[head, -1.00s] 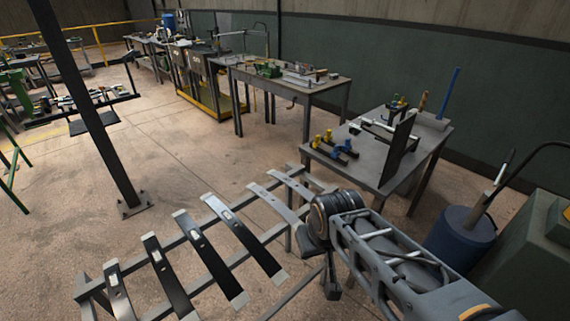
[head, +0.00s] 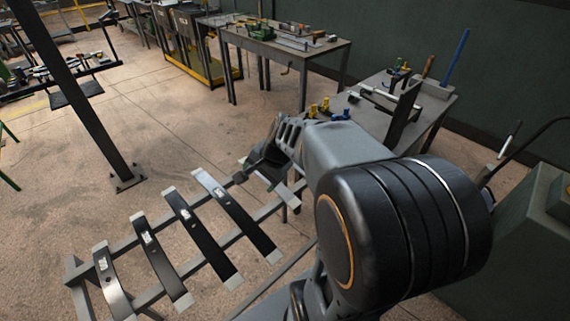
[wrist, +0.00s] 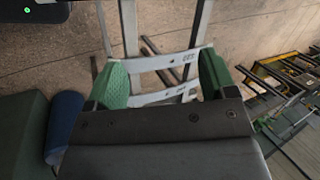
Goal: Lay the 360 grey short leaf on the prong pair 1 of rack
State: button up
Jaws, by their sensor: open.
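Two grey leaves lie side by side across the two rails of a grey stand. In the wrist view, the upper leaf (wrist: 160,63) has a small dark mark that looks like 360 upside down, but I cannot read it surely. The lower leaf (wrist: 162,97) is partly hidden by my gripper body. My gripper (wrist: 162,68) is open, with its green fingers apart around the leaves' length. In the head view, my gripper (head: 262,168) is over the right end of the stand (head: 75,268), and my arm hides most of the grey leaves. I cannot pick out prong pair 1.
Several black leaves (head: 200,234) with pale ends lie on the stand's left part. A dark post (head: 85,115) stands behind left. A grey workbench with tools (head: 440,95) stands at the right, another table (head: 290,42) farther back. Floor left of the stand is clear.

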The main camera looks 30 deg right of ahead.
jog(key=w+d+f+m+t, duration=0.1)
jog(key=w+d+f+m, duration=0.1)
jog(key=d+m, duration=0.5)
jog(key=w+d+f+m+t, duration=0.2)
jog(key=w+d+f+m, duration=0.1)
jog(key=d+f+m, duration=0.2)
jog(key=w+d+f+m+t+h, duration=0.1)
jog(key=w+d+f+m, duration=0.1)
jog(key=d+m, duration=0.7)
jog(key=shift+w+d+f+b, duration=0.15)
jog(key=shift+d+f, duration=0.2)
jog(key=shift+d, duration=0.25)
jog(key=shift+w+d+f+b, duration=0.15)
jog(key=shift+d+f, duration=0.15)
jog(key=shift+d, duration=0.25)
jog(key=x, duration=0.5)
jog(key=shift+w, duration=0.25)
jog(key=shift+x, duration=3.1)
jog(key=shift+r, duration=0.1)
jog(key=shift+c, duration=0.4)
grip_shut()
jog(key=shift+w+r, duration=0.1)
